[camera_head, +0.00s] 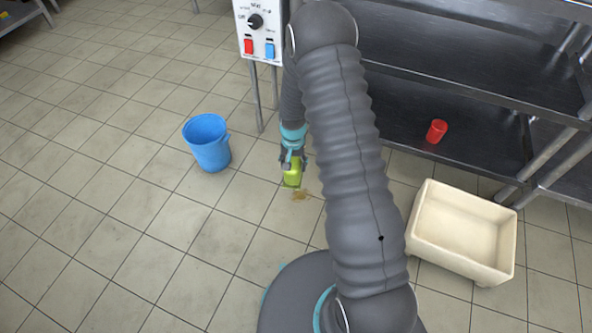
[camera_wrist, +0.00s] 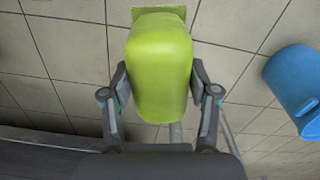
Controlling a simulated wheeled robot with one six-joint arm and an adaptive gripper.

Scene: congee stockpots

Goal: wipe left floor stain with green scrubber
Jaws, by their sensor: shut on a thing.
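The green scrubber (camera_head: 292,175) is a yellow-green block held by my gripper (camera_head: 292,163) low over the tiled floor. In the wrist view the scrubber (camera_wrist: 160,65) sits between the two fingers of my gripper (camera_wrist: 160,92), which are shut on its sides, with a flat green pad at its far end. A brown floor stain (camera_head: 301,195) shows just below and right of the scrubber in the head view. I cannot tell whether the pad touches the floor. The stain does not show in the wrist view; the scrubber may hide it.
A blue bucket (camera_head: 207,143) stands left of my gripper and also shows in the wrist view (camera_wrist: 293,88). A cream basin (camera_head: 462,232) sits on the floor at right. A red cup (camera_head: 436,131) stands on the low metal shelf (camera_head: 470,150). Floor at left is clear.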

